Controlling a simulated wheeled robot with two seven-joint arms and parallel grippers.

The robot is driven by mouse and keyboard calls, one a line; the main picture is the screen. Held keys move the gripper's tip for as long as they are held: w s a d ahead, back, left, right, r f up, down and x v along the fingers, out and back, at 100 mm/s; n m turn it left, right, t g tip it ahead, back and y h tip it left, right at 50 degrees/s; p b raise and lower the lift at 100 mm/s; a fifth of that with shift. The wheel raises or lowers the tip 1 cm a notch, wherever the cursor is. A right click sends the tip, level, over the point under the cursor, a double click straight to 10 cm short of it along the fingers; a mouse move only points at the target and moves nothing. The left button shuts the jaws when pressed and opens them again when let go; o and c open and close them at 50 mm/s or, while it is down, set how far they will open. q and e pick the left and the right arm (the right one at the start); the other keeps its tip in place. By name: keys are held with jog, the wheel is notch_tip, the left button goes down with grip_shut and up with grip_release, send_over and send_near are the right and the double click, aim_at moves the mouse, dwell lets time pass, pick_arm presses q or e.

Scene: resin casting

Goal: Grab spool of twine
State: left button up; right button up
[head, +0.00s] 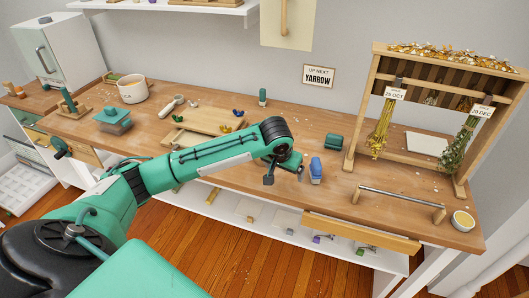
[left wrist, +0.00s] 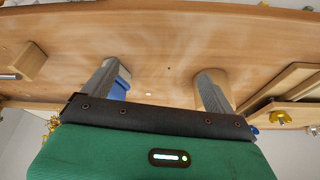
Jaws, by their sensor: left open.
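My left gripper (head: 285,174) is open over the front part of the workbench, and nothing shows between its fingers. Its two grey fingers also stand apart in the left wrist view (left wrist: 157,80). A tan, rounded piece (left wrist: 226,78) shows partly behind the right-hand finger there. It may be the spool of twine, but the finger covers much of it and I cannot tell for sure. In the head view I make out no clear spool; my gripper and forearm cover that part of the bench. My right gripper is not in view.
A blue object (head: 316,170) stands close right of the gripper and shows behind the left-hand finger (left wrist: 118,84). A teal cylinder (head: 333,142) lies behind it. A rod holder (head: 400,198), drying rack (head: 349,150) and small bowl (head: 463,221) are right. A wooden tray (head: 205,119) is left.

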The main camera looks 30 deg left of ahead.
pick_arm(q)
jog(key=w+a+r+n, duration=0.1)
jog(key=a+r, duration=0.1)
jog(key=a, duration=0.1)
jog(key=w+a+r+n, duration=0.1)
jog(key=w+a+r, duration=0.1)
jog(key=a+r, duration=0.1)
jog(key=w+a+r+n+y, duration=0.1)
jog(key=w+a+r, duration=0.1)
jog(key=a, duration=0.3)
jog(key=shift+r+n, duration=0.4)
jog(key=shift+r, duration=0.15)
jog(key=x, duration=0.8)
jog(key=shift+s, duration=0.15)
jog(key=x, duration=0.2)
jog(key=s+p+x, duration=0.1)
jog(key=x, duration=0.1)
jog(key=shift+w+f, duration=0.1)
jog(key=shift+f, duration=0.35)
jog(key=shift+w+a+f, duration=0.1)
jog(key=shift+w+f, duration=0.1)
jog(key=shift+f, duration=0.25)
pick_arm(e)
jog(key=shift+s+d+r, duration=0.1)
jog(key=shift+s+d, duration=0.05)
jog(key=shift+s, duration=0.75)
